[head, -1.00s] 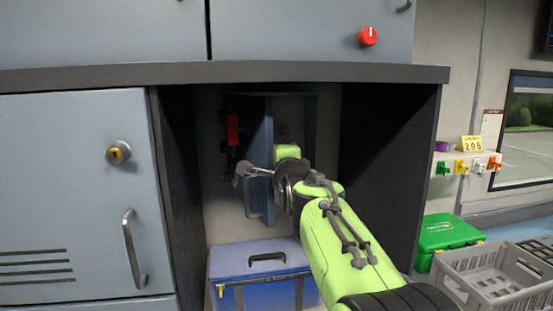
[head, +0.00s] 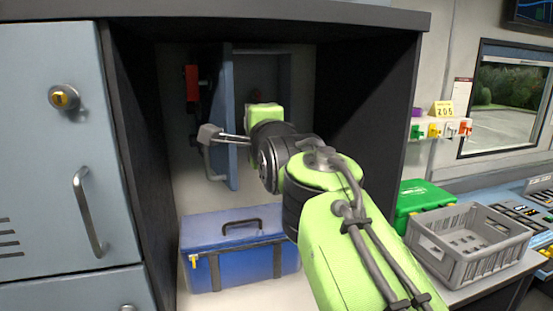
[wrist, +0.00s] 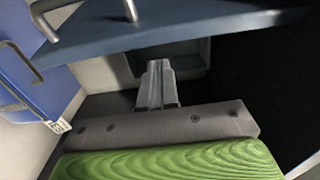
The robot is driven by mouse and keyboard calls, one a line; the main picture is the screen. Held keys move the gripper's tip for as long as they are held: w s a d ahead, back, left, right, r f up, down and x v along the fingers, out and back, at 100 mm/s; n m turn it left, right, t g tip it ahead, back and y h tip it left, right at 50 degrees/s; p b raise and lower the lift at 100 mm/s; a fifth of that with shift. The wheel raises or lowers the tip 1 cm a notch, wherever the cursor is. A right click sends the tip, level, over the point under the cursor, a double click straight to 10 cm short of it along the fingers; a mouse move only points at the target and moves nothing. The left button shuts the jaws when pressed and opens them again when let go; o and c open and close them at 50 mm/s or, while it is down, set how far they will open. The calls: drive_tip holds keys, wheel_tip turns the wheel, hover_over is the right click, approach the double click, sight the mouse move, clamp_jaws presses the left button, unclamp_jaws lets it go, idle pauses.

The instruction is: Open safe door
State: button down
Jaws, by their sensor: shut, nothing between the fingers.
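The safe (head: 262,75) is set in the open dark cabinet bay. Its blue door (head: 230,120) stands swung open toward me, seen almost edge-on, with the grey handle (head: 213,168) on its left face. My gripper (head: 208,134) is shut and empty. In the wrist view the closed fingers (wrist: 155,88) point toward the blue door panel (wrist: 190,30), with a handle (wrist: 130,10) at the top. My arm and wrist hide part of the safe's interior.
A blue case (head: 235,268) stands below on the bay floor. The bay's dark side walls (head: 365,120) are close on both sides. A red item (head: 192,85) is on the back wall. A grey crate (head: 465,245) and a green case (head: 420,198) stand at right.

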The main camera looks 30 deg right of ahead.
drive_tip(key=b+v, duration=0.3)
drive_tip(key=v, duration=1.1)
drive_tip(key=shift+s+b, duration=0.2)
drive_tip(key=shift+b, duration=0.1)
drive_tip(key=s+a+f+n+g+y+p, duration=0.1)
drive_tip(key=s+a+f+n+g+p, duration=0.2)
drive_tip(key=f+n, duration=0.4)
drive_tip(key=s+a+f+n+g+y+p, duration=0.2)
drive_tip(key=s+f+n+g+p, duration=0.1)
drive_tip(key=f+n, duration=0.4)
drive_tip(key=s+a+f+n+g+y+p, duration=0.2)
drive_tip(key=s+f+n+g, duration=0.3)
drive_tip(key=f, duration=0.7)
drive_tip(key=shift+s+a+f+n+g+p, duration=0.25)
drive_tip(key=shift+s+a+n+g+p, duration=0.15)
drive_tip(key=shift+a+n+p, duration=0.55)
drive_tip(key=shift+w+d, duration=0.1)
drive_tip(key=shift+d, duration=0.05)
